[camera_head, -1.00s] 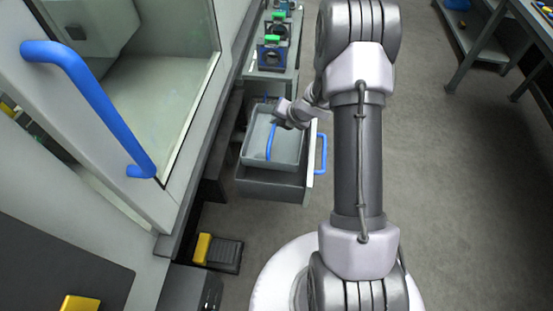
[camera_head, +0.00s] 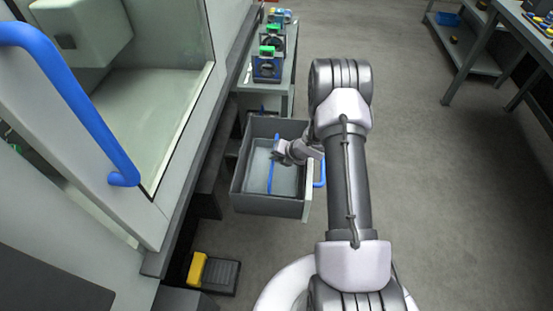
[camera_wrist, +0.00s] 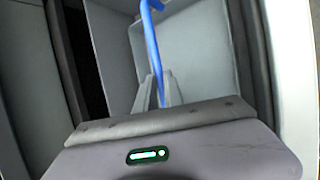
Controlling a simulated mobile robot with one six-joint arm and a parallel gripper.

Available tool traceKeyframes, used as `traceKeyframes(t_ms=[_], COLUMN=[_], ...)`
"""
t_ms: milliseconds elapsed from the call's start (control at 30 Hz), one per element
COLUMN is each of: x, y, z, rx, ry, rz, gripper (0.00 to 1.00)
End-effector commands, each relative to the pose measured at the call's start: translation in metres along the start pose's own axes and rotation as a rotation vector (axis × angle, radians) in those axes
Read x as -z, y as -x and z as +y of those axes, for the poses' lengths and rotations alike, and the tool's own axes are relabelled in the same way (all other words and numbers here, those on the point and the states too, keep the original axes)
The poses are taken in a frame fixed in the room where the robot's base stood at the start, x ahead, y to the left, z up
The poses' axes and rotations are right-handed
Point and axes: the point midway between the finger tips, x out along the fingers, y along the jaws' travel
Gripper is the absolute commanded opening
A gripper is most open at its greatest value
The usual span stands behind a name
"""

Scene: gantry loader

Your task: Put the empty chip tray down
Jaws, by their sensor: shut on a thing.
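The chip tray is a shallow grey tray (camera_head: 262,181) with a blue bar handle (camera_head: 271,172). In the head view it is inside the open grey drawer (camera_head: 250,205), low between its walls; whether it touches the drawer floor I cannot tell. The tray looks empty where it shows. My gripper (camera_head: 278,152) is at the blue handle. In the wrist view my gripper's two fingers (camera_wrist: 158,92) are closed around the handle (camera_wrist: 151,40), with the grey tray (camera_wrist: 192,55) beyond. Part of the tray is hidden by my gripper and wrist.
The drawer's blue pull (camera_head: 319,172) is on its right front. A machine with a blue door handle (camera_head: 75,95) stands at left. Blue fixtures (camera_head: 267,65) stand on the bench behind the drawer. A yellow and black pedal (camera_head: 213,272) lies on the floor.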

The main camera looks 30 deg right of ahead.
Motion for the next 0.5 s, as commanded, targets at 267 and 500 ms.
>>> traceKeyframes(t_ms=[267, 500], x=[0.0007, 0.0005], y=[-0.0013, -0.0011], z=[-0.0009, -0.0008], rx=[0.0, 0.0], ry=[0.0, 0.0], rz=[0.0, 0.0], gripper=[0.24, 0.34])
